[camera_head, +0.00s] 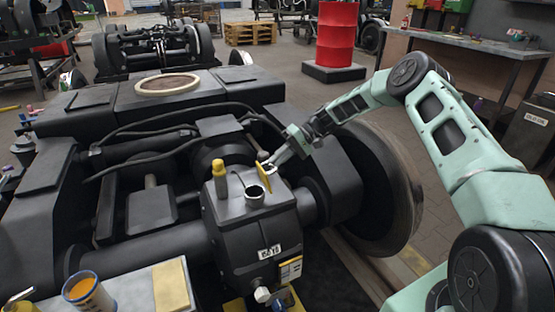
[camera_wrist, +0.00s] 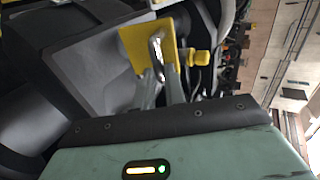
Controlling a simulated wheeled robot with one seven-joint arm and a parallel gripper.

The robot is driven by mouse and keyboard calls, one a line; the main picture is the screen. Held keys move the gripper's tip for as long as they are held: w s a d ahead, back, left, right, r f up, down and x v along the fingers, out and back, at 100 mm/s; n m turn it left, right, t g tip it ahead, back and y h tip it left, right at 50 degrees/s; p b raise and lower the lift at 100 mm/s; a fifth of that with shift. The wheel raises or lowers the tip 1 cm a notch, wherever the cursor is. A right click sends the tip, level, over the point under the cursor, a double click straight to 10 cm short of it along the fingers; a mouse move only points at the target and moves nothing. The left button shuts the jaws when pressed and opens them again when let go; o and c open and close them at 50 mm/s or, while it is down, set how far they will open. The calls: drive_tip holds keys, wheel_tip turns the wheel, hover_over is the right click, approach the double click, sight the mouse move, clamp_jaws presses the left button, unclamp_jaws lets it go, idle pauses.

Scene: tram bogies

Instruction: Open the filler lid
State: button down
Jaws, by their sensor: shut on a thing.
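The yellow filler lid (camera_head: 264,177) stands raised on edge beside the round filler neck (camera_head: 254,194), on top of the dark gearbox housing (camera_head: 245,228). The neck's dark mouth is uncovered. My gripper (camera_head: 268,164) reaches in from the upper right and is shut on the lid at its upper edge. In the wrist view my grey fingers (camera_wrist: 158,62) lie against the yellow lid (camera_wrist: 142,42), and they hide part of it. The lid's hinge is not clear in either view.
Black hoses (camera_head: 165,128) cross the bogie behind. A large wheel (camera_head: 385,190) stands right of the housing, below my arm. An open tin (camera_head: 88,293) stands at front left.

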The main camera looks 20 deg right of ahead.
drive_tip(key=shift+f, duration=0.3)
drive_tip(key=c, duration=1.5)
unclamp_jaws()
drive_tip(key=shift+o, duration=0.2)
drive_tip(key=shift+r, duration=0.1)
drive_tip(key=v, duration=1.7)
drive_tip(key=shift+p, duration=0.35)
drive_tip(key=shift+d+r, duration=0.1)
